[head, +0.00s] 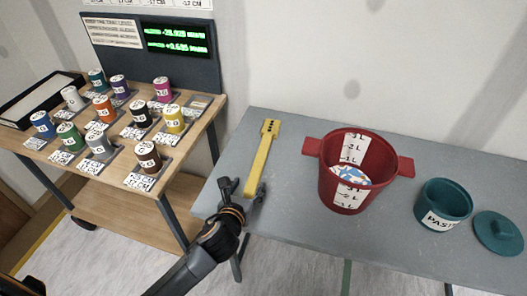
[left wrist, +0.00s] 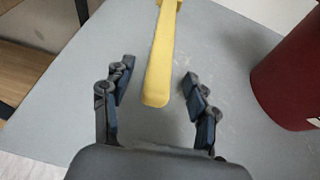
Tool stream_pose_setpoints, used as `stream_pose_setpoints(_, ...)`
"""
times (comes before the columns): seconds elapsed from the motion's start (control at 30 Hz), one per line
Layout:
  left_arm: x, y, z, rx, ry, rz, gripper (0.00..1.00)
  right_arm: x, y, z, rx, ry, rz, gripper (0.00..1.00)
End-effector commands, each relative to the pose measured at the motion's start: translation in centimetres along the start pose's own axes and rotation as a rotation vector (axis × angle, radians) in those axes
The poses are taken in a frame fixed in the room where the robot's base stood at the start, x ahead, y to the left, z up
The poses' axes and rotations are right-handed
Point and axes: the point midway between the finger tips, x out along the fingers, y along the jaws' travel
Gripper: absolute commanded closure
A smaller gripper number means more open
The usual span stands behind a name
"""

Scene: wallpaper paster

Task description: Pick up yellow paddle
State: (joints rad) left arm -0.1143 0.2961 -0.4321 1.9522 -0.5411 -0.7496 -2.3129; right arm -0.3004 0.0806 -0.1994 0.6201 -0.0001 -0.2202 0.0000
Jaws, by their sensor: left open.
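The yellow paddle (head: 259,160) lies on the grey table, its dark-marked wide end toward the wall and its plain handle end toward my left gripper. My left gripper (head: 243,189) is open at the table's left front edge, near the handle end. In the left wrist view the paddle's handle (left wrist: 160,70) reaches in between the two open fingers of the gripper (left wrist: 155,98), with gaps on both sides and no contact visible. My right gripper is in neither view.
A red bucket (head: 345,196) with side handles stands right of the paddle on the grey table (head: 300,232). Farther right are a teal paste pot (head: 440,212) and its lid (head: 497,233). A wooden cart (head: 165,186) at left holds several coloured weights.

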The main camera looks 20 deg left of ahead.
Motion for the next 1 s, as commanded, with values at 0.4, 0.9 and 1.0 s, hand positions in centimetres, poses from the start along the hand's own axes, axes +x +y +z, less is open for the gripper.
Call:
stream_pose_setpoints(0.4,4.5,-0.3,0.5,-0.005,-0.001,0.001,0.42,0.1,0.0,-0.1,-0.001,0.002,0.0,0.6)
stream_pose_setpoints(0.9,6.7,-0.3,0.4,-0.001,0.001,-0.001,0.54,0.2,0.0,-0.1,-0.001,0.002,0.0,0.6)
stream_pose_setpoints(1.0,6.7,-0.3,0.4,-0.001,0.001,-0.001,0.74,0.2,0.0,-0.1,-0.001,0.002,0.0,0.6)
